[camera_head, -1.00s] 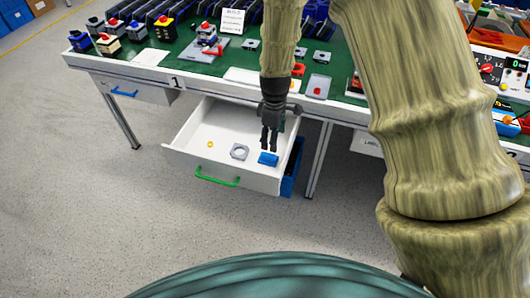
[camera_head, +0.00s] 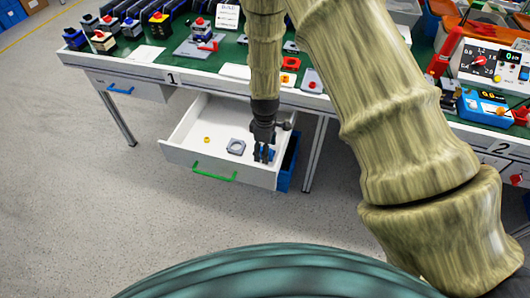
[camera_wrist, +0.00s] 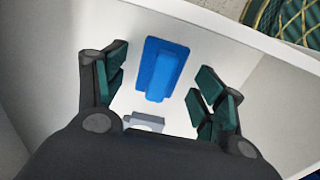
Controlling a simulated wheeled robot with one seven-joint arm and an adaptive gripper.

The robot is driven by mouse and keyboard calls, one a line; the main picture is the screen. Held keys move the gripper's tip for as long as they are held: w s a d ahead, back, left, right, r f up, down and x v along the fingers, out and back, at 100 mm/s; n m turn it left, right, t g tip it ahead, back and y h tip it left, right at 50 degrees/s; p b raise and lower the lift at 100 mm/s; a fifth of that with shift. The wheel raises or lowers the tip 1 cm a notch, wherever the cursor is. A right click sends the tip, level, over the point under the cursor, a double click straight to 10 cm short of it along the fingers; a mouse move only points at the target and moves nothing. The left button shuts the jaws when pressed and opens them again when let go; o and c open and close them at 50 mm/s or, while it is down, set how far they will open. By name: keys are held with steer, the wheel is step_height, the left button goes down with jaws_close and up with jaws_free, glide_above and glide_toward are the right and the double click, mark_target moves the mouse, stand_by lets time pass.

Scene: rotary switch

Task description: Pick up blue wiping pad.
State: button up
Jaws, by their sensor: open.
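The blue wiping pad (camera_wrist: 160,68) lies on the floor of the open white drawer, with a raised grip along its middle. In the head view the pad (camera_head: 270,154) is partly hidden behind my fingers. My gripper (camera_head: 264,157) points down into the drawer over the pad. The pad is apart from both fingers there, a little beyond the fingertips.
The drawer (camera_head: 175,150) has a green handle (camera_head: 214,172) and also holds a grey square part with a round hole (camera_head: 236,146) and a small yellow ring (camera_head: 207,140). Drawer walls stand close around my gripper. A blue bin (camera_head: 288,165) is beside the drawer.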

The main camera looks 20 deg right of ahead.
steer(key=shift+f, duration=0.3)
steer(key=c, duration=1.1)
step_height(320, 180, up, 10)
